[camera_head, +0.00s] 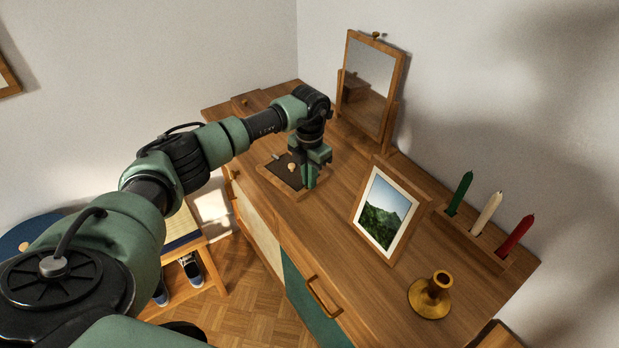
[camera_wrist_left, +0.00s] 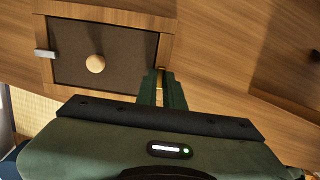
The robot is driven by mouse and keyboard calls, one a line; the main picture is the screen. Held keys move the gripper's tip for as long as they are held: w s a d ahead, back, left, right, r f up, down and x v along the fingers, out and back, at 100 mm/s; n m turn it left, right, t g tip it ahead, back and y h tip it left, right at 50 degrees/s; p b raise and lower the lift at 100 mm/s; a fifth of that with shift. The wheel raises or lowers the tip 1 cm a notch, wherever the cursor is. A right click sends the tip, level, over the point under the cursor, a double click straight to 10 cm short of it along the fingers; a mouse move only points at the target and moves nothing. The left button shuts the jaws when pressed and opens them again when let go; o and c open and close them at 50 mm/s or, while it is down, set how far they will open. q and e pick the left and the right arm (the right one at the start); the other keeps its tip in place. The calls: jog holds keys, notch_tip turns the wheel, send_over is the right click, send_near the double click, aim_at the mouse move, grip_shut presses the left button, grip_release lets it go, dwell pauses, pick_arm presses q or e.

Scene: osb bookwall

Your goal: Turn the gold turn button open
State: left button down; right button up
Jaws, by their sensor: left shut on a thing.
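A shallow wooden box with a frame-like rim (camera_head: 268,180) and a dark lid (camera_wrist_left: 125,63) sits on the cabinet top. A round pale knob (camera_wrist_left: 96,64) stands on the lid; it also shows in the head view (camera_head: 292,167). The gold turn button (camera_wrist_left: 161,77) is at the rim's right side in the wrist view, between my fingers and mostly hidden by them. My left gripper (camera_wrist_left: 162,80) points down at the rim and is shut on this button; in the head view, the gripper (camera_head: 310,181) hides it. A silver turn button (camera_wrist_left: 44,54) is on the opposite rim. My right gripper is not in view.
A standing mirror (camera_head: 368,85) is behind the arm. A picture frame (camera_head: 385,213), a brass candlestick (camera_head: 430,298) and a holder with green, white and red candles (camera_head: 470,237) stand to the right. Bare wood lies between box and picture frame.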

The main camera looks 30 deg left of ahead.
pick_arm(q)
jog(key=c, duration=1.5)
grip_release()
notch_tip(320, 180, up, 8)
jog(key=shift+f+b, duration=0.1)
jog(key=shift+b, duration=0.55)
